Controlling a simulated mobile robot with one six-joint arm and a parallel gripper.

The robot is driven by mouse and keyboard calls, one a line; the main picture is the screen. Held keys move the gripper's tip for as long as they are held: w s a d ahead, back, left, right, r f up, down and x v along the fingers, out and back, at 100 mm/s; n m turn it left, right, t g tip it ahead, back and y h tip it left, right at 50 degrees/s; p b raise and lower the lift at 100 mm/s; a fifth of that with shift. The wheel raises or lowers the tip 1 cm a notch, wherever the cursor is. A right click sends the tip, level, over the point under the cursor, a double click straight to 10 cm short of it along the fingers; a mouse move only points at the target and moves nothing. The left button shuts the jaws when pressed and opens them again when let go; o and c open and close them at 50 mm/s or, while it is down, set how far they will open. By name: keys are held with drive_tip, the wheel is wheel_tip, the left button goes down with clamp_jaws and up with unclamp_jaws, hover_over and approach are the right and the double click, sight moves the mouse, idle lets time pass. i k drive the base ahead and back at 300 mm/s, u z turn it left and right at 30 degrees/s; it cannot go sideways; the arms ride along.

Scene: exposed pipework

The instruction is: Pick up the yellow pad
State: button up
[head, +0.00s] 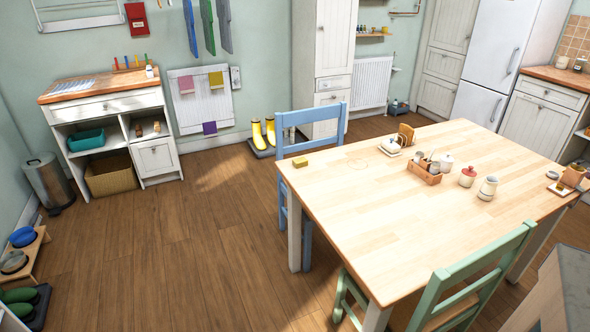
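My gripper is not in view.
A blue chair (312,118) stands at the table's far-left side and a green chair (470,268) at the near side. A wooden caddy (424,173), a white teapot (391,145) and jars stand on the table. The wooden floor (180,250) left of the table is clear.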

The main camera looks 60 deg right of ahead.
sight(301, 161)
drive_tip(key=z, duration=0.05)
drive_tip(key=i, duration=0.95)
drive_tip(key=u, duration=0.15)
drive_tip(key=k, duration=0.95)
drive_tip(key=z, duration=0.15)
drive_tip(key=i, duration=0.6)
